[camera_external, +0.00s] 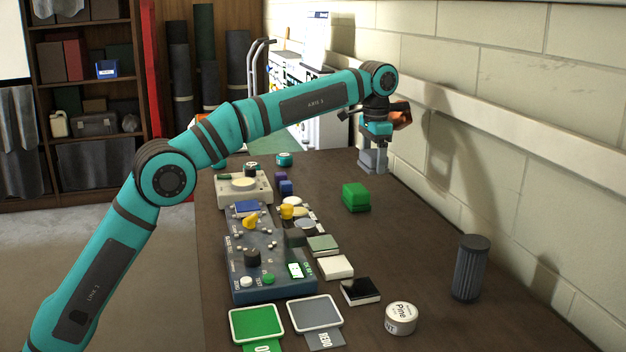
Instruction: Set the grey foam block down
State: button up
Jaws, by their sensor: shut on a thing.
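My gripper (376,144) points down near the far right part of the dark table (420,270), close to the wall. It is shut on the grey foam block (373,161), which sits at the lower end of the fingers. The block's underside is at or just above the tabletop; I cannot tell whether it touches. The fingertips are small and partly hidden in this view.
A green block (355,197) stands on the table in front of my gripper. A blue control panel (270,277) and several small pads stand at the left. A dark ribbed cylinder (471,268) and a round tin (401,318) stand nearer. The table between green block and cylinder is clear.

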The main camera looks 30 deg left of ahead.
send_over(331, 176)
jog(key=shift+f, duration=5.25)
jog(key=shift+f, duration=0.1)
jog(key=o, duration=1)
jog(key=shift+r, duration=6.05)
